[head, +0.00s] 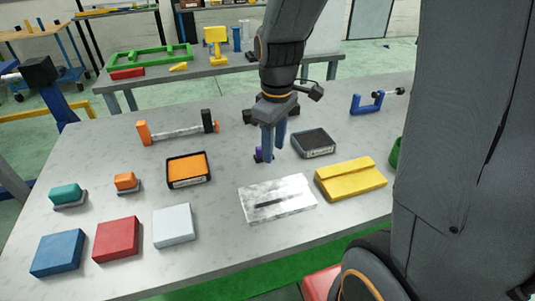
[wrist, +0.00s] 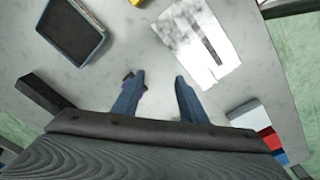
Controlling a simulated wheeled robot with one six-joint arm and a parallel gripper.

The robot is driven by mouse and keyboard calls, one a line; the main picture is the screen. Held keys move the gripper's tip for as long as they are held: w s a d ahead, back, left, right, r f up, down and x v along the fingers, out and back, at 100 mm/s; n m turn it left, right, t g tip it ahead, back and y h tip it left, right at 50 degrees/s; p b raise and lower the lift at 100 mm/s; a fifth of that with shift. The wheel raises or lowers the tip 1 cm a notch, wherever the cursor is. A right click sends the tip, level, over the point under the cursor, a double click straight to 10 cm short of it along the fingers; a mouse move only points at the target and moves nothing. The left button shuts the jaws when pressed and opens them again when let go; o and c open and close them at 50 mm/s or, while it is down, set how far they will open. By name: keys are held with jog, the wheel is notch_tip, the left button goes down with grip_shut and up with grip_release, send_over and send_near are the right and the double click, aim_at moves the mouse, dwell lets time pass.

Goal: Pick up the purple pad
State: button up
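The purple pad (head: 258,154) shows as a small patch beside my gripper's fingers, above the table; most of it is hidden. In the wrist view a sliver of purple (wrist: 127,77) shows at the outer side of the left finger, with a dark bit on that finger's inner side. My gripper (head: 272,153) points down with its blue fingers apart. In the wrist view my gripper (wrist: 158,78) has bare table between its fingertips. The left finger overlaps the pad in view; I cannot tell whether they touch.
A white plate with a slot (head: 290,203), a yellow block (head: 350,180) and a dark tray (head: 313,143) stand close by. An orange-topped tray (head: 188,169), an orange pad (head: 125,181) and a teal pad (head: 66,194) are further left. Blue, red and white blocks line the front.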

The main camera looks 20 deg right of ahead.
jog(key=w+n, duration=0.8)
jog(key=shift+d+g+b, duration=0.15)
jog(key=shift+g+b, duration=0.15)
jog(key=shift+b, duration=0.1)
jog(key=shift+w+n, duration=0.55)
jog(key=shift+n, duration=0.25)
jog(key=shift+s+f+p, duration=0.2)
jog(key=shift+f+p, duration=1.1)
jog(key=shift+f, duration=2.5)
grip_shut()
